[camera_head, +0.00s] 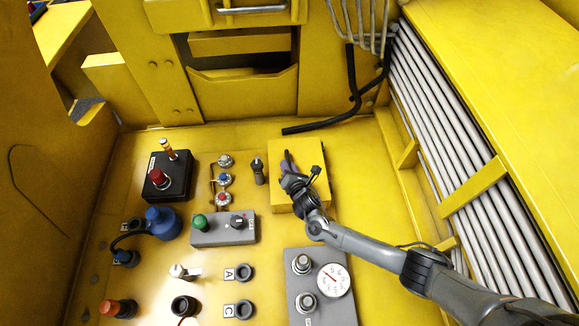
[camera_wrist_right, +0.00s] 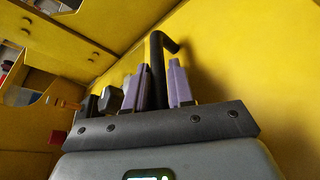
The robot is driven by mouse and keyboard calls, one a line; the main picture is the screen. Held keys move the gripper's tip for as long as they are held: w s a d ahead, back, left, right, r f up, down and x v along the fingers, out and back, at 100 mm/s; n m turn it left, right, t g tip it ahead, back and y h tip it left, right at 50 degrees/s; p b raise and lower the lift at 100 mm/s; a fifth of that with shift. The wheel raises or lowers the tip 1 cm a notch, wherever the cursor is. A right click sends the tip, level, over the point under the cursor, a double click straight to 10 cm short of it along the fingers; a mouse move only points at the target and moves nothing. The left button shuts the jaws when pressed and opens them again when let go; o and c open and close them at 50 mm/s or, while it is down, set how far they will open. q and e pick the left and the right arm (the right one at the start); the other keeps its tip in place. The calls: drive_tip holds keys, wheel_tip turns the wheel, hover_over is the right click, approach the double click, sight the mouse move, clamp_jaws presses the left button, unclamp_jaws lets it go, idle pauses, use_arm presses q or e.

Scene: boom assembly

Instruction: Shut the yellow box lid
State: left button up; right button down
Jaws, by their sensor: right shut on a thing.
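The yellow box (camera_head: 314,153) stands on the yellow panel, right of the middle in the head view. Its top looks flat and lies over the box, but I cannot tell whether the lid is fully down. My right gripper (camera_head: 287,164) is over the box top and hides part of it. In the right wrist view, the purple fingers of my right gripper (camera_wrist_right: 157,68) are on either side of a black bent bar (camera_wrist_right: 157,49), which looks like a handle. The gripper is shut on this bar. My left gripper is not in view.
A black toggle lever (camera_head: 258,171) stands just left of the box. A grey block with a gauge (camera_head: 333,281) is in front, below my right arm. A black pipe (camera_head: 318,126) lies behind the box. Grey pipes (camera_head: 440,130) line the right wall.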

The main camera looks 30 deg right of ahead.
drive_tip(key=shift+a+f, duration=0.1)
drive_tip(key=shift+f, duration=0.05)
drive_tip(key=c, duration=1.4)
unclamp_jaws()
drive_tip(key=o, duration=0.3)
drive_tip(key=shift+a, duration=0.15)
drive_tip(key=v, duration=0.9)
drive_tip(key=shift+s, duration=0.15)
drive_tip(key=shift+v, duration=0.75)
